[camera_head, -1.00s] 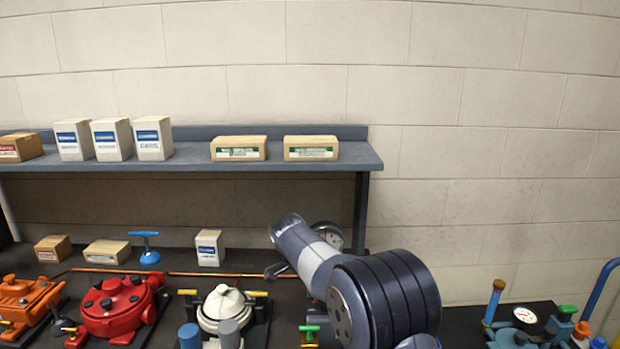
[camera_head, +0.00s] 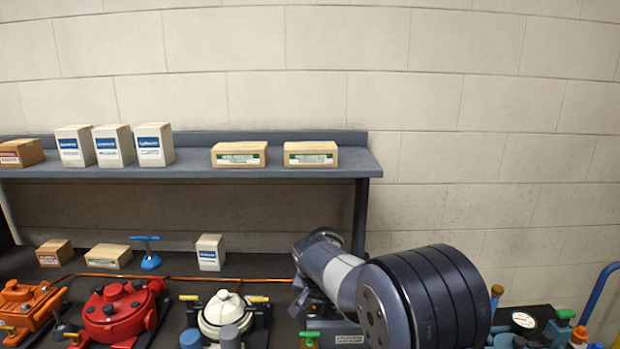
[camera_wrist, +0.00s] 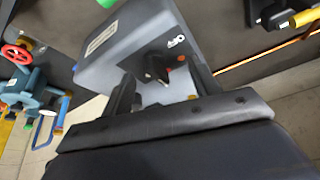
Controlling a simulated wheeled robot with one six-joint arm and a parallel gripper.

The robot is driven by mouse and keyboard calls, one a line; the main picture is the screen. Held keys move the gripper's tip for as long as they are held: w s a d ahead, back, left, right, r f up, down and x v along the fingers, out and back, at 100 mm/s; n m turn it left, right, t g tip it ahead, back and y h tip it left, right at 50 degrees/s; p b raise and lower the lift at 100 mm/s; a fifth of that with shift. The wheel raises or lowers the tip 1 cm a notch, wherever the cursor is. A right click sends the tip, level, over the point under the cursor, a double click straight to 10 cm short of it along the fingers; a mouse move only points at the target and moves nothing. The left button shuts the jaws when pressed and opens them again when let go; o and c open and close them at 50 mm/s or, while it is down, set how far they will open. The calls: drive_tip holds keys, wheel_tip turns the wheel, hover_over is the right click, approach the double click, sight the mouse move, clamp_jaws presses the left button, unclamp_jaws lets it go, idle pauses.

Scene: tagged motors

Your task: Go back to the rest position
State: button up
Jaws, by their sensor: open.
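My gripper (camera_wrist: 160,82) is open, with its two dark fingers apart at the lower middle of the wrist view. No thing is visibly gripped between them. A grey box-shaped unit (camera_wrist: 118,47) with a label, a black knob and small red and orange parts lies beyond the fingers. Whether the fingers touch it, I cannot tell. In the head view, my arm stands at the right of centre and its thick dark joint hides much of the bench. A labelled grey unit (camera_head: 352,337) shows below the arm; my fingertips are not clear there.
A red motor (camera_head: 118,312), an orange motor (camera_head: 22,305) and a white-domed motor (camera_head: 222,312) stand on the bench to the left. A shelf (camera_head: 190,172) above carries several boxes. Teal equipment (camera_head: 560,330) with a gauge stands at the right. The wall area above the arm is free.

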drive_tip(key=shift+d+n+y+p, duration=0.1)
drive_tip(key=shift+n+y+p, duration=0.8)
drive_tip(key=shift+n, duration=0.9)
drive_tip(key=shift+s+r, duration=0.25)
drive_tip(key=shift+r, duration=0.3)
